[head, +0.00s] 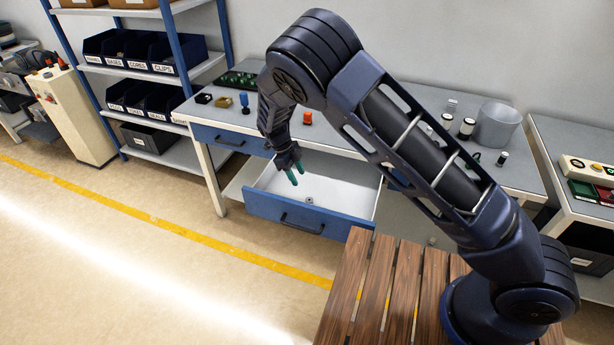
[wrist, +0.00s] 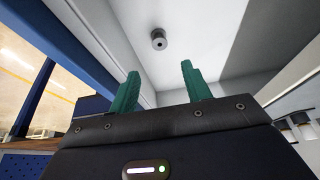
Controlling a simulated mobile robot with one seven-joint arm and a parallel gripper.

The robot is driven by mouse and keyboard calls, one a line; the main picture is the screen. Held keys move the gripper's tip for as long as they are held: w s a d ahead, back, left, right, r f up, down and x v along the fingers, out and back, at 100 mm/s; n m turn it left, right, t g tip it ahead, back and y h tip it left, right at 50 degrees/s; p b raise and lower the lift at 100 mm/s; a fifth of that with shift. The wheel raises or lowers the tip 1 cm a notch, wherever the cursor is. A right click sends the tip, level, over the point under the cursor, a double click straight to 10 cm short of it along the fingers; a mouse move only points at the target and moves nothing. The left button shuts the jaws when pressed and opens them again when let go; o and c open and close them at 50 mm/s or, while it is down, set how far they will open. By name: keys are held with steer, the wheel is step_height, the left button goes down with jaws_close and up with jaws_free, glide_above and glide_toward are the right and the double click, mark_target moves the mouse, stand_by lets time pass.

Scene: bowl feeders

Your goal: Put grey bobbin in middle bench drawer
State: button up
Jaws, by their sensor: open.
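The grey bobbin (head: 309,200) lies inside the open bench drawer (head: 300,216), on its white floor close to the front panel. The bobbin also shows in the wrist view (wrist: 158,40), past the fingertips and apart from them. The drawer is blue-fronted, with a dark handle, and is pulled well out below the bench top. My gripper (head: 296,174) is over the drawer, pointing down, with its green fingers apart. In the wrist view the two green fingers (wrist: 160,85) are spread with nothing between them.
A shut blue drawer (head: 228,140) sits above and left of the open one. The bench top (head: 350,130) holds an orange part (head: 307,118), a blue part (head: 244,100), several small cylinders and a grey bucket (head: 496,124). A shelf with labelled bins (head: 118,50) stands left. Floor in front is clear.

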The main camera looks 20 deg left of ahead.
steer(key=shift+r, duration=0.1)
steer(key=w+d+r+n+g+y, duration=0.1)
steer(key=w+d+r+n+y, duration=0.4)
steer(key=d+r, duration=1)
steer(key=w+d+r+n, duration=0.3)
steer(key=w+d+r, duration=0.4)
steer(key=d+r, duration=0.9)
steer(key=s+d+r+n+t+y, duration=0.1)
steer(key=s+d+r+n, duration=0.2)
steer(key=d, duration=0.6)
steer(key=s+d+r+n+t, duration=0.2)
steer(key=s+d+r, duration=0.25)
steer(key=d, duration=0.55)
steer(key=s+d+n+t+h, duration=0.1)
steer(key=s+d+n, duration=0.4)
steer(key=s+d, duration=0.5)
steer(key=s+t, duration=0.1)
steer(key=s, duration=0.2)
steer(key=shift+s+r+t+h, duration=0.2)
steer(key=shift+t+h, duration=0.1)
